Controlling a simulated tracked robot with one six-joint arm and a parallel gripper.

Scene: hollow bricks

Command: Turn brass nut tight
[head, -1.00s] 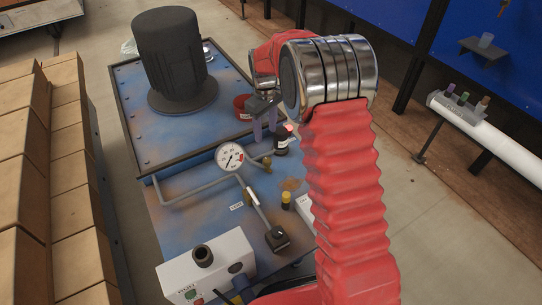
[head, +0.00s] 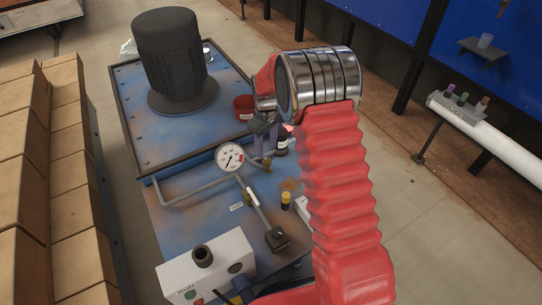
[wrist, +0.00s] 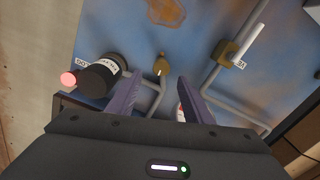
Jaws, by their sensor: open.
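A small brass nut (head: 267,161) sits on the grey pipe right of the pressure gauge (head: 230,157). In the wrist view the brass nut (wrist: 161,66) shows beyond the gap between my fingertips. A second brass fitting (head: 250,196) is on the pipe nearer the front; it also shows in the wrist view (wrist: 228,52). My gripper (head: 264,146) is open, with its purple fingers pointing down just above the nut. In the wrist view my gripper (wrist: 158,92) holds nothing. The gauge is mostly hidden behind the right finger there.

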